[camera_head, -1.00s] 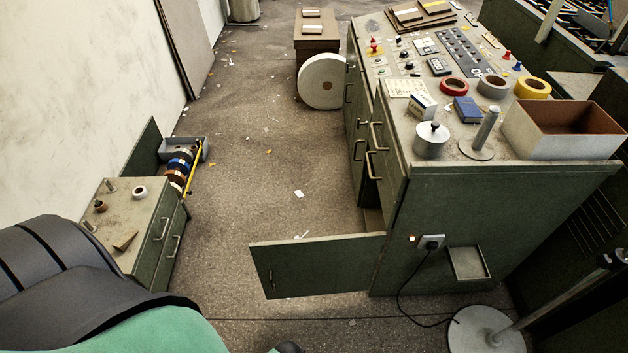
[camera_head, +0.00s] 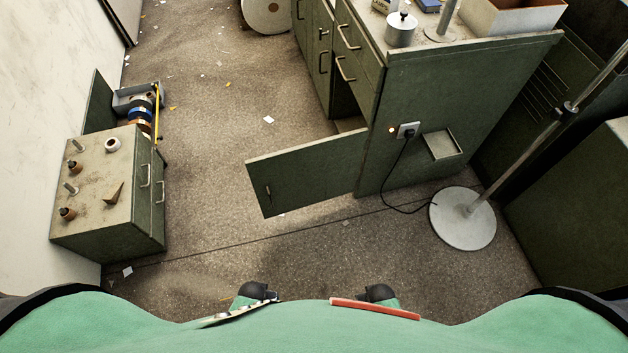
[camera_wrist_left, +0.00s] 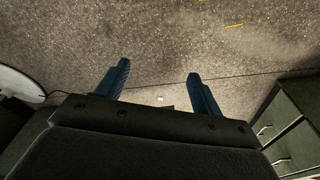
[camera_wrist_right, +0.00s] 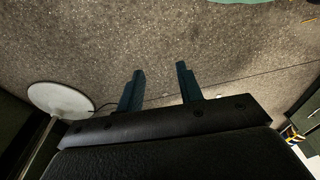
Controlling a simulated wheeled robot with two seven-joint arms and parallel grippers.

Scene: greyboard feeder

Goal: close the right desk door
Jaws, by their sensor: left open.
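The open desk door (camera_head: 308,172) is a green panel with a small dark handle near its free left end. It swings out to the left from the front corner of the green desk (camera_head: 455,105), leaving a dark opening under the drawers. My left gripper (camera_wrist_left: 158,68) shows in the left wrist view with its two blue fingers wide apart and nothing between them. My right gripper (camera_wrist_right: 160,68) shows in the right wrist view with its fingers apart and empty, over floor. Neither gripper touches the door.
A floor stand (camera_head: 462,219) with a round base and a pole stands right of the desk. A black cable runs from the socket towards it. A low green cabinet (camera_head: 105,190) stands at the left. The speckled floor between cabinet and door is mostly clear.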

